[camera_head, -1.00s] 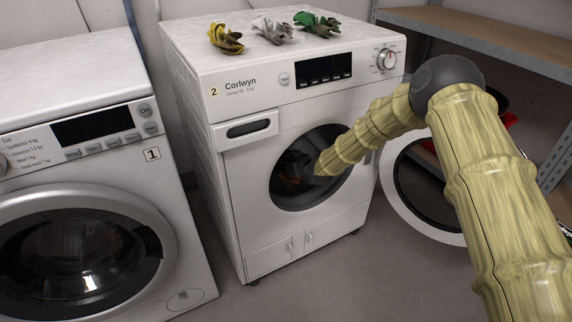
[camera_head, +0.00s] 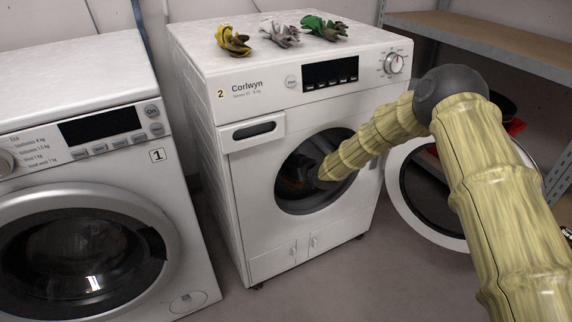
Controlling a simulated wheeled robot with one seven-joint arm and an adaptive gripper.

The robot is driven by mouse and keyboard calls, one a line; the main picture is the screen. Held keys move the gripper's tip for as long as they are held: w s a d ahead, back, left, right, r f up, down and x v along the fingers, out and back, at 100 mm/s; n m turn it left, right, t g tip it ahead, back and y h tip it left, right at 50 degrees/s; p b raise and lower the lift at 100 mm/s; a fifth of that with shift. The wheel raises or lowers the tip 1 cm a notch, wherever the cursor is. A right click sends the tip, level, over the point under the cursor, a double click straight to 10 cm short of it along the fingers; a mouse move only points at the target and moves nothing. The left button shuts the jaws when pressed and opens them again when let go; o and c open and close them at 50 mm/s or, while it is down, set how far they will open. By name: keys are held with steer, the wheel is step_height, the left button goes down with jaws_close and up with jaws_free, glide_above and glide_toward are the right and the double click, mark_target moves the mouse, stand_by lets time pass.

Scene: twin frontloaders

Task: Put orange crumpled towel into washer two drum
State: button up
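Washer two (camera_head: 232,200), labelled 2 and Corlwyn, stands in the middle with its round door (camera_head: 408,200) swung open to the right. My arm reaches through the opening, and my gripper (camera_head: 303,170) is inside the dark washer two drum (camera_head: 322,203). A dim orange patch (camera_head: 291,185), perhaps the orange crumpled towel, shows beside the gripper in the drum. Shadow and the arm hide most of it. I cannot tell whether the fingers are open or shut, or touch the patch.
Washer one (camera_head: 190,262), labelled 1, stands at left with its door shut. A yellow (camera_head: 233,42), a grey-white (camera_head: 280,35) and a green crumpled item (camera_head: 324,28) lie on top of washer two. A shelf (camera_head: 500,43) stands at right, behind the open door. Some front floor is clear.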

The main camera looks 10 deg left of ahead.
steer(key=shift+f+b, duration=0.75)
steer(key=shift+f, duration=1.2)
steer(key=o, duration=1.2)
steer(key=shift+o, duration=0.2)
steer(key=shift+r, duration=0.1)
steer(key=shift+r+p, duration=0.35)
steer(key=shift+r, duration=0.2)
step_height(320, 180, up, 4)
steer(key=shift+f+p, duration=0.2)
steer(key=shift+p, duration=0.55)
steer(key=p+v, duration=1.1)
steer(key=v, duration=1.7)
steer(key=shift+s+d+f, duration=0.2)
steer(key=shift+s+f, duration=0.05)
steer(key=shift+s, duration=0.05)
